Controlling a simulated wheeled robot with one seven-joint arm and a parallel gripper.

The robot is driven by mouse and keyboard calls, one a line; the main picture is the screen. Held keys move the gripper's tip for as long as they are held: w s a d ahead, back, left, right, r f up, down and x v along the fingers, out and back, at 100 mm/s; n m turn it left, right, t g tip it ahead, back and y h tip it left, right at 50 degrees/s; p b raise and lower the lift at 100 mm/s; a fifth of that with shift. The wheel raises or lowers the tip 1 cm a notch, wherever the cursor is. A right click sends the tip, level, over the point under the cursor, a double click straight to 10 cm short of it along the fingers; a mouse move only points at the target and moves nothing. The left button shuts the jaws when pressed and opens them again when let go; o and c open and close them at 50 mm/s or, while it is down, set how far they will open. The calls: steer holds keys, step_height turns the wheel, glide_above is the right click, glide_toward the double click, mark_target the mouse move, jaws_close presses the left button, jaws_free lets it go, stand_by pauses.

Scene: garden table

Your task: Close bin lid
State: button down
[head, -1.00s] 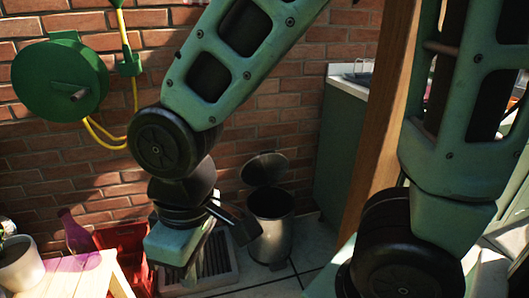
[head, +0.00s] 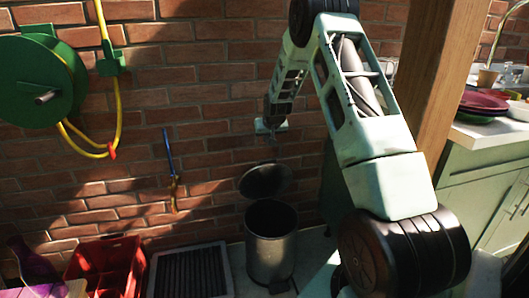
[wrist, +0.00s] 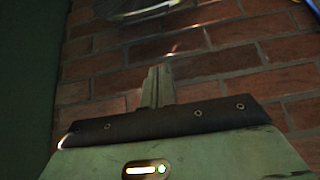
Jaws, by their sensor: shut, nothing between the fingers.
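The bin (head: 271,248) is a dark metal cylinder standing on the floor against the brick wall. Its round lid (head: 265,182) is open, tilted up at the rear of the rim. My gripper (head: 274,148) is above the lid, close to the wall, and looks small and dark in the head view. In the wrist view my gripper's fingers (wrist: 157,85) are together with nothing between them. A rounded, shiny edge at the top of the wrist view is probably the lid, but it is cut off. I see no contact between gripper and lid.
A red crate (head: 104,266) and a dark grate (head: 190,272) are left of the bin. A green hose reel (head: 38,75) hangs on the brick wall. A wooden post (head: 436,85) and a green counter (head: 488,185) stand at the right.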

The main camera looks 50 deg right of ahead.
steer(key=b+x, duration=0.2)
steer(key=x, duration=0.8)
steer(key=shift+s+a+f, duration=0.1)
steer(key=shift+s+a, duration=0.05)
steer(key=shift+s+a+f, duration=0.2)
steer(key=shift+s+a, duration=0.3)
steer(key=shift+s, duration=0.3)
steer(key=shift+s+a+f, duration=0.15)
steer(key=shift+s+a, duration=0.35)
steer(key=shift+s, duration=0.3)
